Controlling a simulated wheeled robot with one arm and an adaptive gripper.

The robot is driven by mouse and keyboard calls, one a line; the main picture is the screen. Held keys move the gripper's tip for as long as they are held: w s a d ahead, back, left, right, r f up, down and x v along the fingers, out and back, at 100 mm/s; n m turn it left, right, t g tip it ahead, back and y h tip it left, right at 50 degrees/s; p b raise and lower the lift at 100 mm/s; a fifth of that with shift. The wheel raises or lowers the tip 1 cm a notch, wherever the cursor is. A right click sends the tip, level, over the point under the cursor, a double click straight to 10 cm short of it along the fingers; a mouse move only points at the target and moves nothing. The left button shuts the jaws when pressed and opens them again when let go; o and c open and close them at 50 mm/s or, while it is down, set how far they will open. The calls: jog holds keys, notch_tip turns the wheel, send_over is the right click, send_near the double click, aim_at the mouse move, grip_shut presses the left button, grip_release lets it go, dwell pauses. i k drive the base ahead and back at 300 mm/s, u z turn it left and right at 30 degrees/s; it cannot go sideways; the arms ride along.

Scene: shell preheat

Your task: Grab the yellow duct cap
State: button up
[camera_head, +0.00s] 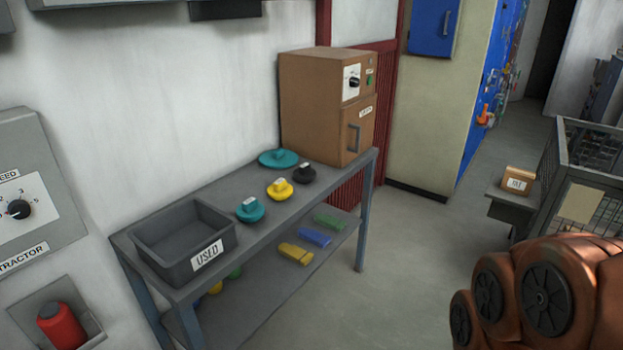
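The yellow duct cap (280,190) is a round yellow disc with a pale grip on top. It sits on the grey table (185,220), near the middle of the top shelf. A teal cap (250,209) lies to its left and nearer, a black cap (304,173) to its right, and a larger teal cap (278,158) behind it. Brown-orange parts of my arm show at the lower right. My gripper is not in view.
A grey bin labelled USED (178,258) stands on the table's near left end, and a brown oven-like box (310,100) at its far end. Yellow and blue blocks lie on the lower shelf. A wire cage (546,180) stands at right. The floor between (400,250) is clear.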

aim_at(279, 191)
jog(key=u, duration=0.05)
jog(key=i, duration=0.7)
jog(key=u, duration=1.05)
jog(key=i, duration=0.7)
jog(key=u, duration=0.8)
